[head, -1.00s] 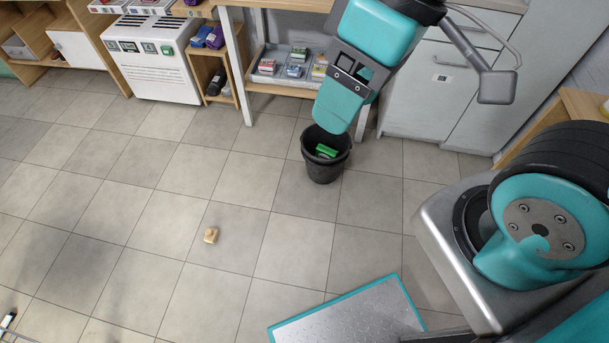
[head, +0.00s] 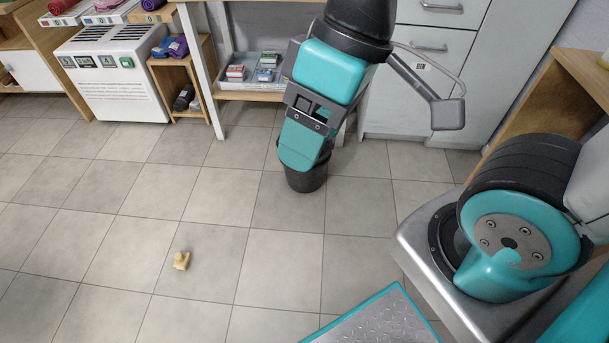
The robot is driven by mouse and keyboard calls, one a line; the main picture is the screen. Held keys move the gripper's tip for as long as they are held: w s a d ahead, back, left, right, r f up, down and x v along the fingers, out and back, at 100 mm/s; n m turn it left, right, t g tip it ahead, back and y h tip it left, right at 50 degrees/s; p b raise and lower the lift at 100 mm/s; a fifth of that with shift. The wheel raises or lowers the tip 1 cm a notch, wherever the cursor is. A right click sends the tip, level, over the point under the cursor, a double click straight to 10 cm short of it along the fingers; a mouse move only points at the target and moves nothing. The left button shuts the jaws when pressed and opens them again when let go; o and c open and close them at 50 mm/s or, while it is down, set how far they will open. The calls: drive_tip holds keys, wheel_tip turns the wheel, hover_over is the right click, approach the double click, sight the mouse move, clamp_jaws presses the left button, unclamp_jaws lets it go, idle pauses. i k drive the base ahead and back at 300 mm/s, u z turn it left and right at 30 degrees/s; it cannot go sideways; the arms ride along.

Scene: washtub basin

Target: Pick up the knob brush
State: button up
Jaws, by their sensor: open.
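A small tan block-like object with a raised top (head: 182,260), which looks like the knob brush, lies alone on the tiled floor left of centre in the head view. My gripper (head: 298,168) hangs at the end of my teal arm, well to the right of and beyond the brush, in front of the black bin's mouth in the picture. It is open, seen from behind, with nothing visible in it. The gap between its fingers is hidden from this side.
The black bin (head: 306,182) stands on the floor, partly hidden by my gripper. A table with a low shelf tray (head: 250,85), a white box (head: 112,80) and grey cabinets (head: 400,120) line the back. Floor around the brush is clear.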

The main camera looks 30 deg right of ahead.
sight(181, 259)
drive_tip(key=z, duration=0.2)
drive_tip(key=k, duration=0.3)
drive_tip(key=u, duration=1.15)
drive_tip(key=i, duration=0.95)
drive_tip(key=u, duration=0.25)
